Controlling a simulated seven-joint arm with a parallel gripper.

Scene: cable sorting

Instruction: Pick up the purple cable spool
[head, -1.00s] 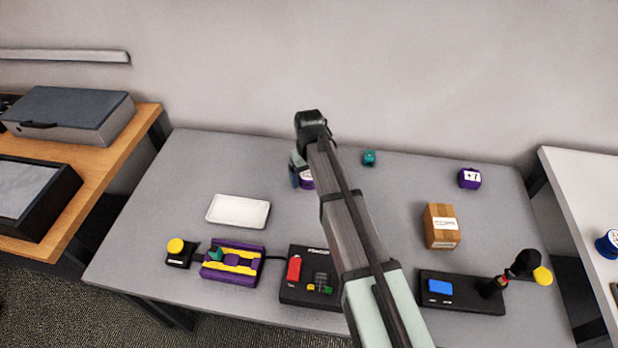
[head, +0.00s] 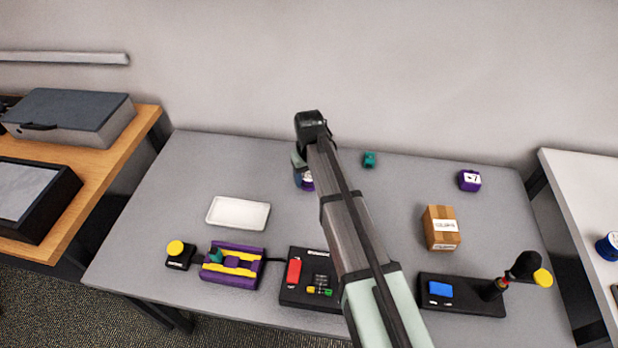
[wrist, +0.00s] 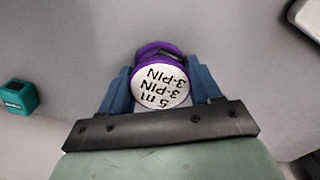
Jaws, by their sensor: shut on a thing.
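The purple cable spool (wrist: 160,78) is between the blue fingers of my gripper (wrist: 161,90) in the wrist view. Its round white label reads "5 m 3-PIN". My gripper is shut on the spool, with one finger on each side. In the head view, a small part of the purple spool (head: 307,181) shows beside my arm, near the back middle of the table; my arm hides the rest. I cannot tell whether the spool touches the table.
A white tray (head: 238,213) lies at left. A cardboard box (head: 441,228) and several devices, including a black keypad unit (head: 310,280), stand nearer the front.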

